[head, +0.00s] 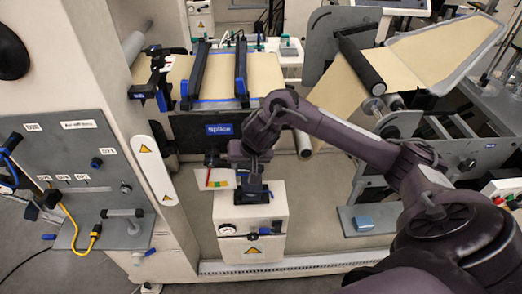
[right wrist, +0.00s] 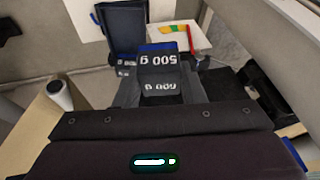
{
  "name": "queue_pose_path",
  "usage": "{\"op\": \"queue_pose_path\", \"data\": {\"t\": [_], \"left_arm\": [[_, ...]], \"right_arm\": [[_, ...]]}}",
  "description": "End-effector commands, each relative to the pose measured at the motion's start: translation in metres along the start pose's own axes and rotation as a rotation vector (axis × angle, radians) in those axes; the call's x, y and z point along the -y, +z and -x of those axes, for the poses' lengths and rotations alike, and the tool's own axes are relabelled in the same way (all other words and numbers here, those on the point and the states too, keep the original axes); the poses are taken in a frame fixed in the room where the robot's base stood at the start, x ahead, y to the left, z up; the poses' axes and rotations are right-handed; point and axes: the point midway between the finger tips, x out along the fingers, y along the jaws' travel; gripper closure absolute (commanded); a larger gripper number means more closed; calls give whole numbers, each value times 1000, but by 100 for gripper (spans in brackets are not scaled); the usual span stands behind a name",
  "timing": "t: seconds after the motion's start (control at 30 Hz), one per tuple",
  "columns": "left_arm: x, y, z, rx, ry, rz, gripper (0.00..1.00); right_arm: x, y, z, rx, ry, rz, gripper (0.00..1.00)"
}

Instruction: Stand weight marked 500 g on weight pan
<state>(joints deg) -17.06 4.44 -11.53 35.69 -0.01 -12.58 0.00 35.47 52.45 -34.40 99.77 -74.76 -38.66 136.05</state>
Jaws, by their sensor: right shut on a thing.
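My right gripper (head: 253,172) is above the white box on the front of the machine, pointing down. In the right wrist view it is shut on a dark block weight (right wrist: 158,62) with white "500 g" marking, upside down in the picture, and a blue edge. Just beyond it, another dark block (right wrist: 122,28) with a partly hidden marking stands close by; I cannot tell whether the two touch. In the head view a dark block (head: 253,194) shows under the gripper. The weight pan is not clearly visible beneath these blocks. My left gripper is not in view.
The white box (head: 250,222) carries a gauge and a warning label. A pale card with green, yellow and red marks (head: 215,180) is left of the gripper. The splice table with kraft paper (head: 218,75) is behind. A panel with a yellow cable (head: 72,215) is at left.

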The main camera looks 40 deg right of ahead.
Motion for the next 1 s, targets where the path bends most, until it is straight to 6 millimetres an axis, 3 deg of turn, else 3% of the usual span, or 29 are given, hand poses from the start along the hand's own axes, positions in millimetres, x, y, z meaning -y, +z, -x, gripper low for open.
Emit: {"op": "queue_pose_path", "data": {"t": [0.1, 0.3, 0.57, 1.0], "left_arm": [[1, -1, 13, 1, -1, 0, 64], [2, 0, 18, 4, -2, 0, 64], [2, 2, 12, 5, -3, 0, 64], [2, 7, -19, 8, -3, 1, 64]], "right_arm": [[-29, -7, 0, -12, 8, -69, 100], [-52, -12, -4, -29, 8, -122, 100], [-56, -11, -10, -33, 6, -131, 100], [-55, -2, -32, -33, 5, -130, 100]]}}
